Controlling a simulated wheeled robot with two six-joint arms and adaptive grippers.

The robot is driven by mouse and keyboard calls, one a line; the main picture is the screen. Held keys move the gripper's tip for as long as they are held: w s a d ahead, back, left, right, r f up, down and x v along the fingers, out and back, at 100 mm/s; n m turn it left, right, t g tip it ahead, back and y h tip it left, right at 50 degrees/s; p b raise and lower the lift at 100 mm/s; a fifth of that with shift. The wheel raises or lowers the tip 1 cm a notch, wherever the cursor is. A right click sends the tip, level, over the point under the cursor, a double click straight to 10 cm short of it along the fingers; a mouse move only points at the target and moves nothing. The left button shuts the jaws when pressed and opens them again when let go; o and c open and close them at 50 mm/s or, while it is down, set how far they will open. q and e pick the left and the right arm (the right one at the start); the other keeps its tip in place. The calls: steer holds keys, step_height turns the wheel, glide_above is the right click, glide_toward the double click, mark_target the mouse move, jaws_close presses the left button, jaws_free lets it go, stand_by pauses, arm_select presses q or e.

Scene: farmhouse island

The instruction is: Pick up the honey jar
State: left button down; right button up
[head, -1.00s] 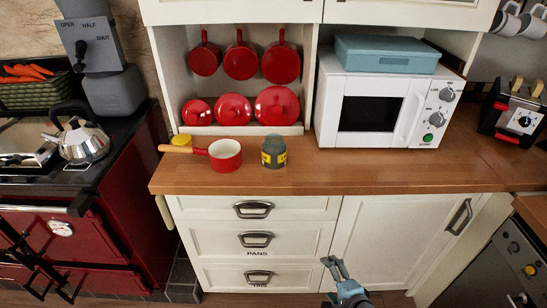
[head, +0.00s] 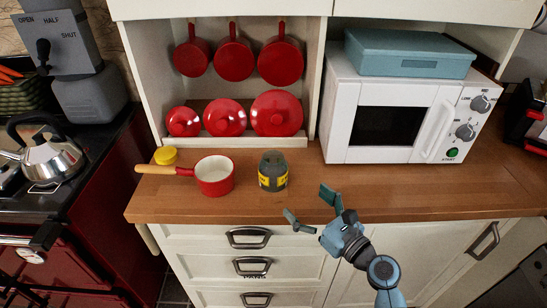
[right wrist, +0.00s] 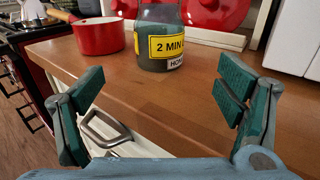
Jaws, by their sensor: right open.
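The honey jar (head: 273,172) is a dark grey-green jar with a yellow label. It stands upright on the wooden counter, just right of a red saucepan. In the right wrist view the jar (right wrist: 161,42) stands ahead between my fingers, its top cut off by the frame; its label reads "2 MIN" and part of "HONEY". My right gripper (head: 312,210) is open and empty, in front of the jar and apart from it, near the counter's front edge. Its spread fingers also show in the right wrist view (right wrist: 160,105). My left gripper is not in view.
The red saucepan (head: 215,177) has its wooden handle pointing left, by a yellow-lidded item (head: 165,156). A white microwave (head: 395,115) stands to the right. Red lids (head: 277,114) lean behind the jar. The counter (head: 430,190) is clear in front of the microwave.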

mark_target(281, 178)
steer(key=shift+x, duration=1.15)
steer(key=x, duration=0.1)
steer(key=b+x, duration=0.1)
steer(key=x, duration=0.3)
steer(key=shift+s+a+r, duration=0.15)
steer(key=shift+s+r, duration=0.05)
steer(key=shift+r, duration=0.1)
steer(key=b+x, duration=0.1)
steer(key=x, duration=0.2)
steer(key=b+x, duration=0.1)
steer(key=x, duration=0.3)
steer(key=shift+w+f+b, duration=0.1)
steer(key=shift+f+b, duration=0.15)
steer(key=shift+b, duration=0.15)
steer(key=shift+w+r, duration=0.1)
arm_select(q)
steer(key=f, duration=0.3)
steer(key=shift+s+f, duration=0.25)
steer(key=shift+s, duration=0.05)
arm_select(e)
steer(key=c, duration=1.8)
